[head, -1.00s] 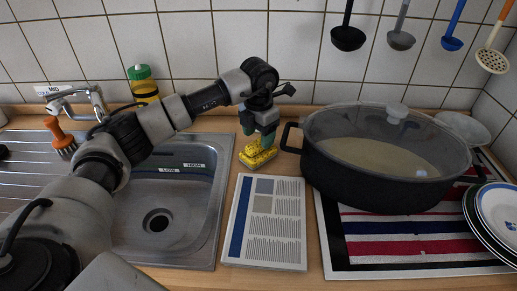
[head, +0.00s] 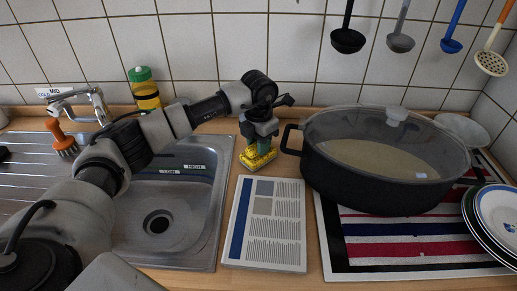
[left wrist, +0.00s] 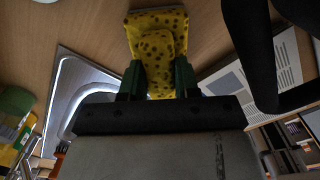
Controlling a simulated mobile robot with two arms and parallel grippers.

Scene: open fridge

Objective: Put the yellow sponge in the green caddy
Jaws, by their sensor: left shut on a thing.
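The yellow sponge (head: 257,160) with dark spots is on or just above the wooden counter, between the sink and the black pot. My left gripper (head: 260,143) points down from above and is shut on it. In the left wrist view, the sponge (left wrist: 155,22) shows a wide slab with a smaller raised block, and the green fingers of my left gripper (left wrist: 158,78) sit on either side of that block. I cannot tell whether the sponge touches the counter. I cannot make out a green caddy. My right gripper is not in view.
A large lidded black pot (head: 370,180) stands close to the right on a striped mat (head: 400,247). A printed sheet or booklet (head: 265,225) lies in front. The steel sink (head: 190,225) is at the left, with a green-capped bottle (head: 146,90) behind it. Ladles hang above the pot.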

